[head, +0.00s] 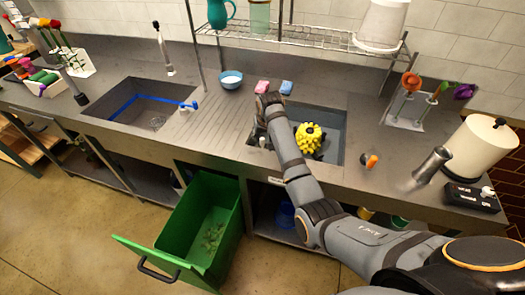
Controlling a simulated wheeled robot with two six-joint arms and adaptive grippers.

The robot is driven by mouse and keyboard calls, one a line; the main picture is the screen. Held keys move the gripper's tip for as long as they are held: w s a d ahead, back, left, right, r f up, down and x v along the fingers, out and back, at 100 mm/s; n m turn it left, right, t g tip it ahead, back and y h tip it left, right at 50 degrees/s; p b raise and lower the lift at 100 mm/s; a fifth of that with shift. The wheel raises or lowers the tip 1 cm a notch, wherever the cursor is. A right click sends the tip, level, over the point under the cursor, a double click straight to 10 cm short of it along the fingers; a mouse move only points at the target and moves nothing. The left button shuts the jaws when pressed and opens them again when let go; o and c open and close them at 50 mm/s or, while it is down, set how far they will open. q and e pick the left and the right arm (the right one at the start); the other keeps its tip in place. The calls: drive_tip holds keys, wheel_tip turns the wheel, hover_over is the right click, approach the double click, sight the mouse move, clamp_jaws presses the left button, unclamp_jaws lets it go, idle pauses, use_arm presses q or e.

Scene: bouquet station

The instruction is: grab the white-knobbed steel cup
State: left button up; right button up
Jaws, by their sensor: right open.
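A small white knob (262,142) shows at the left edge of the right-hand sink; it may belong to the white-knobbed steel cup, but hardly any steel body shows under it. My right gripper (259,131) is open, just above and beside this knob. I cannot tell whether it touches it. My forearm and wrist cross the sink and hide part of it. My left gripper is not in view.
A yellow knobbly object (309,137) sits in the sink (336,122). An orange-knobbed item (370,160) and a steel cylinder (432,164) stand on the counter to the right. A green bin (203,217) stands open below.

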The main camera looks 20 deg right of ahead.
sight(263, 140)
drive_tip(key=x, duration=0.5)
drive_tip(key=shift+s+a+r, duration=0.1)
drive_tip(key=shift+r, duration=0.05)
drive_tip(key=shift+c, duration=0.6)
clamp_jaws()
